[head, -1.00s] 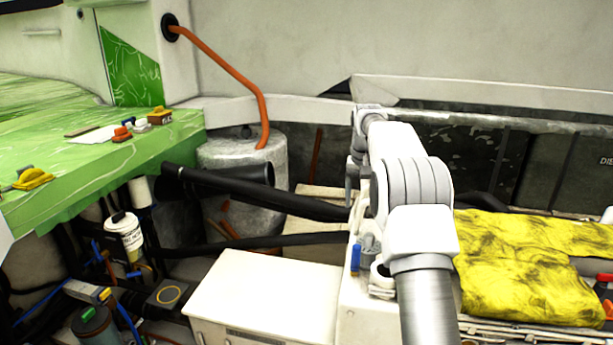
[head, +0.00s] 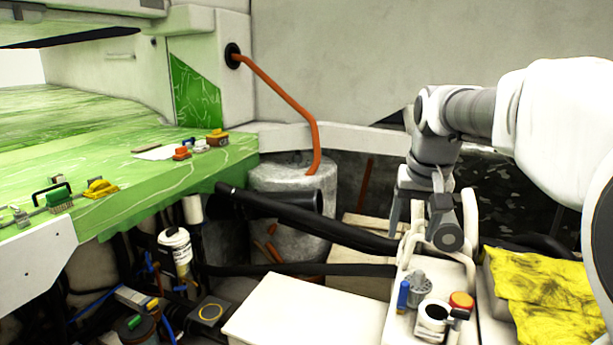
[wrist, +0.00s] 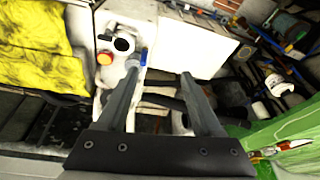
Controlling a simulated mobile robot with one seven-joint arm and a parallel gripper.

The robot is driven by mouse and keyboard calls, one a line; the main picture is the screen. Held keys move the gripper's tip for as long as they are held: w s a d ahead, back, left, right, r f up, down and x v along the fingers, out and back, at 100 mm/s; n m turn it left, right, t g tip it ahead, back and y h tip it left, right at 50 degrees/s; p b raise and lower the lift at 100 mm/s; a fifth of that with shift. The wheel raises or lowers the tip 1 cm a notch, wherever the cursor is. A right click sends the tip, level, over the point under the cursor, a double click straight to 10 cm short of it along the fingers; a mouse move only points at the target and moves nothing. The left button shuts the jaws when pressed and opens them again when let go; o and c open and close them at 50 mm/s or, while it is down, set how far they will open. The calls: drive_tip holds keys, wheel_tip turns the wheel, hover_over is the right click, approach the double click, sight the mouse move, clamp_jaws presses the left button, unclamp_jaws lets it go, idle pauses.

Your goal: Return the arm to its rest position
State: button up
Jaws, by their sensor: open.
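My gripper (head: 415,215) points down above the white console at the right of the head view, partly hidden by its own wrist parts. In the wrist view my gripper (wrist: 160,77) shows two grey fingers spread apart, with nothing between them. My arm enters from the right edge of the head view and bends down at the wrist. The white console (head: 385,325) carries a red-topped button (head: 461,301), a blue piece (head: 403,294) and a black-rimmed white cup (head: 433,316). Whether the fingertips touch anything cannot be told.
A yellow cloth (head: 545,292) lies right of the console. A white box lid (head: 305,312) is left of it. Black pipes (head: 345,232) and a grey drum (head: 285,190) stand behind. A green worktop (head: 130,165) with small tools is at left. Open air lies above the lid.

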drive_tip(key=s+a+f+n+t, duration=0.1)
drive_tip(key=s+a+f, duration=0.1)
drive_tip(key=s, duration=0.9)
drive_tip(key=s+a+f+n+t, duration=0.1)
drive_tip(key=s+f, duration=0.4)
drive_tip(key=s, duration=0.7)
drive_tip(key=shift+a, duration=0.9)
